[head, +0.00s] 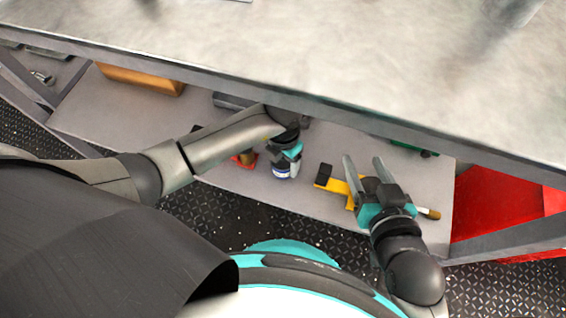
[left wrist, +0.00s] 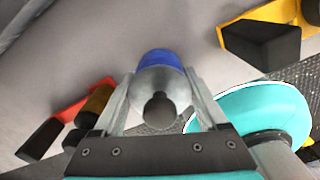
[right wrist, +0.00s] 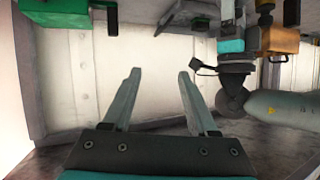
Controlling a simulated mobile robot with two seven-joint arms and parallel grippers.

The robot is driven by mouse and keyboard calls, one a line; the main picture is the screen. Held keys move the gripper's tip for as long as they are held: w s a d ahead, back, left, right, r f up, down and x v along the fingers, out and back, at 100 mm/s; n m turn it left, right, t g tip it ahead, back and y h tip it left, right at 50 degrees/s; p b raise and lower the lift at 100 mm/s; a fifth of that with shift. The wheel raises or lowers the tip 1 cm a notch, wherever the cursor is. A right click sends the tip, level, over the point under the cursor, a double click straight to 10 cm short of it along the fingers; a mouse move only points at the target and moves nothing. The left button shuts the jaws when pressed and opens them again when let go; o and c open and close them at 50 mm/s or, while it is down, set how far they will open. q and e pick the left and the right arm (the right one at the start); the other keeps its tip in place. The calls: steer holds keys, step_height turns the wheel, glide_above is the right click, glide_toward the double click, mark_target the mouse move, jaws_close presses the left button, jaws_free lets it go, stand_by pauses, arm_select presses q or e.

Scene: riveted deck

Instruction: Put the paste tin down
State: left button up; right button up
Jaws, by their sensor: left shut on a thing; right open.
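The paste tin (head: 281,172), a small rounded container with a blue band, is over the grey lower shelf (head: 228,178) near its front edge. It also shows in the left wrist view (left wrist: 160,82), grey with a blue far end and a dark knob towards me. My left gripper (left wrist: 162,76) is shut on it, one finger on each side. I cannot tell whether the tin touches the shelf. My right gripper (head: 363,160) is open and empty above the shelf's right part; its spread fingers also show in the right wrist view (right wrist: 160,75).
A yellow-and-black tool (head: 340,187) lies right of the tin, a red-handled tool (head: 243,160) left of it. A brush (head: 428,213) lies by my right gripper. An orange box (head: 140,78) stands at the back left. The worktop (head: 330,60) overhangs the shelf.

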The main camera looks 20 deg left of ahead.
arm_select(q)
steer(key=shift+f, duration=0.45)
arm_select(e)
steer(key=shift+a+r+t+y, duration=0.3)
steer(key=shift+a+t, duration=0.15)
steer(key=shift+t, duration=0.05)
arm_select(q)
steer(key=shift+f, duration=0.1)
steer(key=o, duration=1.5)
arm_select(e)
steer(key=shift+a+r, duration=0.1)
